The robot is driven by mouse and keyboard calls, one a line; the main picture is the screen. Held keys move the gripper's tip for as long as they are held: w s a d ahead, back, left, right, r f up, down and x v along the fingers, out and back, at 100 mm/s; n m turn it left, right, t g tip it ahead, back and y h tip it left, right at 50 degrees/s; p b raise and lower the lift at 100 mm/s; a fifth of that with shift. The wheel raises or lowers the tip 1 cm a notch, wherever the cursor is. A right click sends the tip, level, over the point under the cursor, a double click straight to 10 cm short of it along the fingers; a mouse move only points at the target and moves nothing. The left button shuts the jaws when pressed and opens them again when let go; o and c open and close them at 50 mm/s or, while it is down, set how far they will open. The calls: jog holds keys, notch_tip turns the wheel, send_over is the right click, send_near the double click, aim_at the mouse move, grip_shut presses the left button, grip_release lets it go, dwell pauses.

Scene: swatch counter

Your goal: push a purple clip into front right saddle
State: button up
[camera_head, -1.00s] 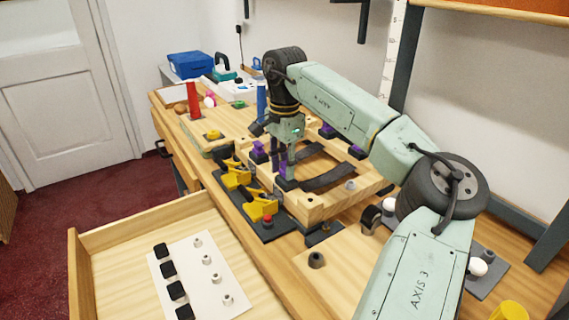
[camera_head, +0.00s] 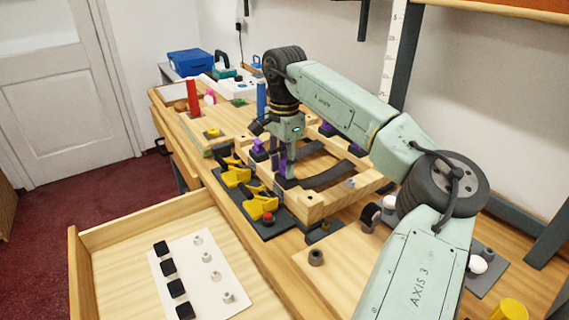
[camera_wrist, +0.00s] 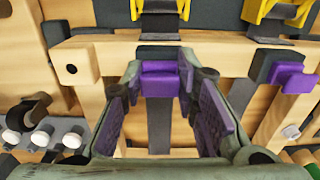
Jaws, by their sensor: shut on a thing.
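My gripper (camera_head: 287,172) points down at the front right saddle (camera_head: 284,184) of a wooden frame (camera_head: 318,207). In the wrist view its fingers stand on either side of a purple clip (camera_wrist: 160,70) and are shut on it; their inner faces are also purple. The clip is at the dark saddle on the frame's front rail (camera_wrist: 222,52). I cannot tell whether it is fully seated. In the head view my gripper hides most of it. Another purple clip (camera_head: 258,147) sits at the front left, also seen in the wrist view (camera_wrist: 294,76).
More purple clips (camera_head: 327,131) are at the frame's back side. Yellow toggle clamps (camera_head: 262,207) stand close along the front rail, near a red button (camera_head: 267,216). An open drawer (camera_head: 108,220) holds a white card with black blocks and grey pegs. Dark straps (camera_head: 327,175) cross the frame.

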aim_at(284, 164)
jog(key=shift+f, duration=0.3)
jog(key=o, duration=0.9)
jog(key=shift+c, duration=0.2)
jog(key=o, duration=0.3)
jog(key=shift+r, duration=0.1)
jog(key=shift+r, duration=2.95)
